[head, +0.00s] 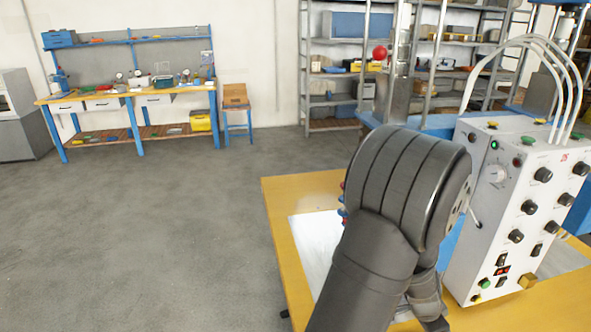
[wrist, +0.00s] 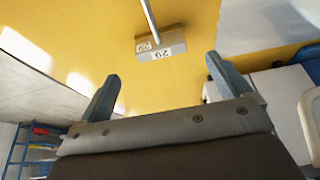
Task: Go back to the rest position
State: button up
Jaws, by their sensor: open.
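My gripper (wrist: 163,84) shows in the wrist view with its two fingers wide apart and nothing between them. Beyond the fingertips is a yellow surface (wrist: 200,20), with a small grey block (wrist: 162,46) marked with numbers and a thin rod rising from it. The block is apart from the fingers. In the head view my dark arm stands over the yellow-topped table (head: 283,225), and my gripper is hidden from that side.
A white control box (head: 515,215) with knobs, buttons and pale hoses stands close to the right of my arm. A white sheet (head: 310,245) lies on the table. A blue workbench (head: 130,95) and metal shelving (head: 330,75) stand farther back. The floor at left is clear.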

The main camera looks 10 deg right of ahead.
jog(key=x, duration=0.8)
jog(key=shift+f, duration=0.3)
jog(key=shift+d+r, duration=0.1)
jog(key=shift+r, duration=0.05)
jog(key=shift+r, duration=0.1)
